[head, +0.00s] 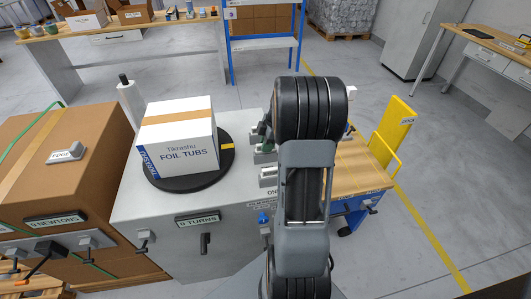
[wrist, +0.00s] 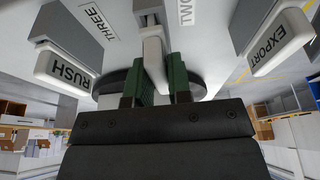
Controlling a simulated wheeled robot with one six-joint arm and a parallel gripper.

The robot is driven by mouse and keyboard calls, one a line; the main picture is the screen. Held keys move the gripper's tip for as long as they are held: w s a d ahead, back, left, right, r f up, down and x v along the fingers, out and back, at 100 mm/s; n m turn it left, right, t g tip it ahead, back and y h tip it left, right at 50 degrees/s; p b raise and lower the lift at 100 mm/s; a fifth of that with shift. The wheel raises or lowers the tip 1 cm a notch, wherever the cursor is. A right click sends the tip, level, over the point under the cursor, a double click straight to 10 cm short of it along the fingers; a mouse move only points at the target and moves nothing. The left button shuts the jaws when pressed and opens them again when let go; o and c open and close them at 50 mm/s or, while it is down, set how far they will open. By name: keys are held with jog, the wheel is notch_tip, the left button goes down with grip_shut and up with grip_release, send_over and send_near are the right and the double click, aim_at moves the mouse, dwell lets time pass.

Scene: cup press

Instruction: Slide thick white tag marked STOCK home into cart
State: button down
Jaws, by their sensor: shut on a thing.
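In the wrist view my gripper (wrist: 160,85), with green fingers, is shut on a thick white tag (wrist: 153,58). No word shows on this tag's visible face. The tag's far end meets a grey holder (wrist: 158,12) on the pale machine face. In the head view my arm hides most of the gripper; a bit of green shows left of the arm.
A white tag marked RUSH (wrist: 68,70) and one marked EXPORT (wrist: 278,45) sit in holders on either side. A FOIL TUBS box (head: 178,140) stands on a black turntable (head: 228,160). A big brown carton (head: 50,190) is left. Floor beyond the cart is clear.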

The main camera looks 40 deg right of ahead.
jog(key=shift+r, duration=0.35)
jog(key=shift+r+p, duration=1.65)
jog(key=shift+r, duration=0.9)
